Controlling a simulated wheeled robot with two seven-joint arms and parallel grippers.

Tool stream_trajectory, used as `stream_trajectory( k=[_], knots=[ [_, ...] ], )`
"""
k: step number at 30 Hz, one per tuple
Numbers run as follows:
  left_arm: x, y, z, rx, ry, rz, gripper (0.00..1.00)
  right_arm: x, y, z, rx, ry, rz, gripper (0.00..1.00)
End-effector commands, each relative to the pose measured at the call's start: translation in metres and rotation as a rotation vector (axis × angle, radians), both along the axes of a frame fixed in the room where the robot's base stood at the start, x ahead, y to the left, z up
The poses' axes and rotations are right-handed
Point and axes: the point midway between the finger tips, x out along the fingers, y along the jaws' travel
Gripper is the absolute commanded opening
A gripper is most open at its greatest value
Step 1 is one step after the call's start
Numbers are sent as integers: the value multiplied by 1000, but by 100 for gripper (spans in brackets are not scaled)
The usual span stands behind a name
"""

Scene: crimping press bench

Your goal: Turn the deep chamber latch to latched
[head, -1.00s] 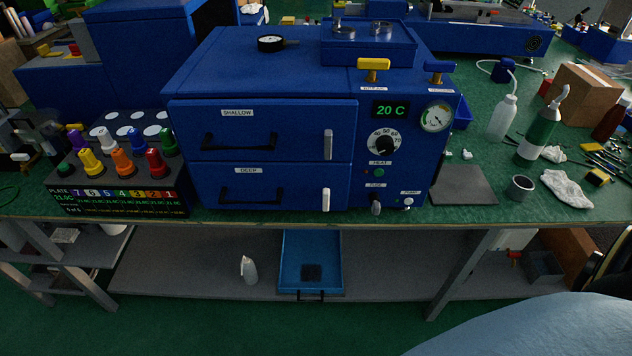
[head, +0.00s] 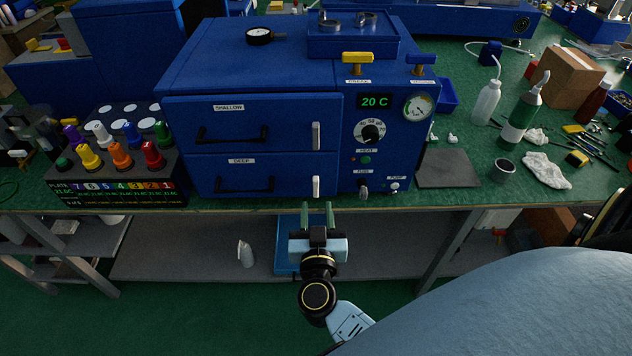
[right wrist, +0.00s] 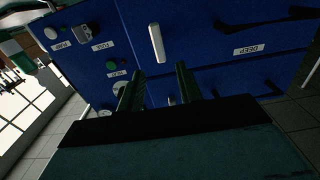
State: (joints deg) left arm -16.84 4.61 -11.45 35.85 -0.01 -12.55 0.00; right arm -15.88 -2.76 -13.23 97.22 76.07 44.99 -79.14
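The blue chamber press has a deep drawer (head: 265,176) below a shallow drawer (head: 255,122). The deep chamber latch (head: 316,186) is a small white handle standing upright at the deep drawer's right edge. It also shows in the right wrist view (right wrist: 157,43), near the DEEP label. My right gripper (head: 317,208) is just below the deep latch in the head view, its two green fingers apart with nothing between them. In the right wrist view the fingertips (right wrist: 158,72) point toward the press face, and the latch appears apart from them. My left gripper is out of view.
The shallow latch (head: 315,136) stands upright above. Right of the deep latch are a knob (head: 363,187) and the pump button (head: 394,186). A rack of coloured plugs (head: 117,165) stands left of the press. A blue tray (head: 284,262) is on the shelf below.

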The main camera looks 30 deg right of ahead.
Motion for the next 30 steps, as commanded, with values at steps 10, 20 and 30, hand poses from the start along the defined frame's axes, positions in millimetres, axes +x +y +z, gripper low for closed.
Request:
stream_trajectory(
  k=[10, 20, 30],
  knots=[
    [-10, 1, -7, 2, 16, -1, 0, 59, -36, 0, -1, -2, 1, 35],
    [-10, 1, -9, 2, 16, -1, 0, 75, -46, 0, -1, 1, 1, 35],
    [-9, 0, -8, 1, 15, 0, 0, 75, -46, 0, -1, 1, 2, 16]
  ],
)
